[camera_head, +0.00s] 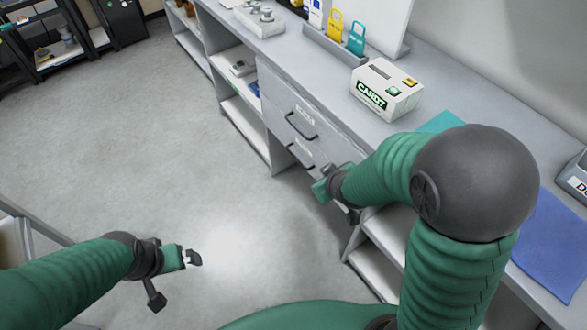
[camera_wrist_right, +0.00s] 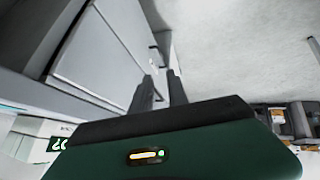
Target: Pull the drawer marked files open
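Two drawers are set one above the other in the front of the grey counter in the head view. The upper drawer (camera_head: 283,108) has a dark bar handle (camera_head: 302,127), and the lower drawer (camera_head: 286,141) has a similar handle (camera_head: 298,156). Both look closed. Their labels are too small to read, so I cannot tell which is marked files. My right gripper (camera_wrist_right: 163,77) is just in front of the drawer fronts, right of the lower handle in the head view. Its two fingers are apart with nothing seen between them. My left gripper (camera_head: 191,257) is over the floor, away from the drawers.
A white box marked CARD7 (camera_head: 386,90) stands on the counter (camera_head: 325,78) above the drawers. A blue mat (camera_head: 550,245) lies at the right. Open shelves (camera_head: 245,128) flank the drawers. The floor (camera_head: 225,220) in front is clear.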

